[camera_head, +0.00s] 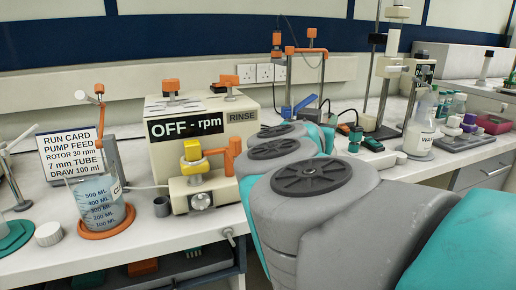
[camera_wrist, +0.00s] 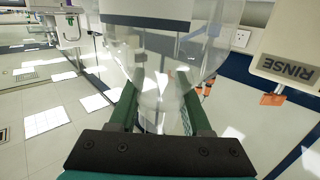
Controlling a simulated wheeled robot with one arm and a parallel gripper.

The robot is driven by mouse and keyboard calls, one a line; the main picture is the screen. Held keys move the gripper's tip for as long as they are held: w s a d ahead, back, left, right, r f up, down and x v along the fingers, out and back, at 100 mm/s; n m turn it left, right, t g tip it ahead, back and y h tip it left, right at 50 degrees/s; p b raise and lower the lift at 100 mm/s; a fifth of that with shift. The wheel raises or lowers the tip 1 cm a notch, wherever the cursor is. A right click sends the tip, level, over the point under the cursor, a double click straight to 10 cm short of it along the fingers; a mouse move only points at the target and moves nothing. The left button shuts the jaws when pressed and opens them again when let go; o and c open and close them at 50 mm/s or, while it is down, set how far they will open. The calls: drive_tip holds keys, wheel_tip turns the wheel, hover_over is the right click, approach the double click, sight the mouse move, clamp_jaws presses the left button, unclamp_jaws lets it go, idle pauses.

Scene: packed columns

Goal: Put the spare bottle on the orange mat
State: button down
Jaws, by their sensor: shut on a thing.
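My gripper (camera_wrist: 160,98) shows in the wrist view with its green fingers closed on a clear, rounded vessel with a pale band, apparently the spare bottle (camera_wrist: 150,66). The bottle fills the upper middle of that view. In the head view my arm hides the gripper and the bottle. A round orange mat (camera_head: 104,226) lies on the bench at the left of the head view. A glass beaker (camera_head: 97,203) with graduations and clear liquid stands on it, covering most of it.
A pump box marked OFF - rpm (camera_head: 212,104) stands behind the bench's middle, right of the run card (camera_head: 69,152). A white cap (camera_head: 48,233) and a teal disc (camera_head: 14,236) lie left of the mat. A labelled clear bottle (camera_head: 421,137) stands at the right.

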drive_tip(key=w+d+f+b, duration=0.1)
drive_tip(key=w+f, duration=0.1)
drive_tip(key=w, duration=0.5)
drive_tip(key=w+d+f+b, duration=0.1)
drive_tip(key=w+d+f, duration=0.1)
drive_tip(key=w, duration=0.6)
drive_tip(key=shift+w+f, duration=0.2)
drive_tip(key=shift+f, duration=0.35)
drive_tip(key=shift+c, duration=1.8)
unclamp_jaws()
drive_tip(key=shift+f, duration=0.1)
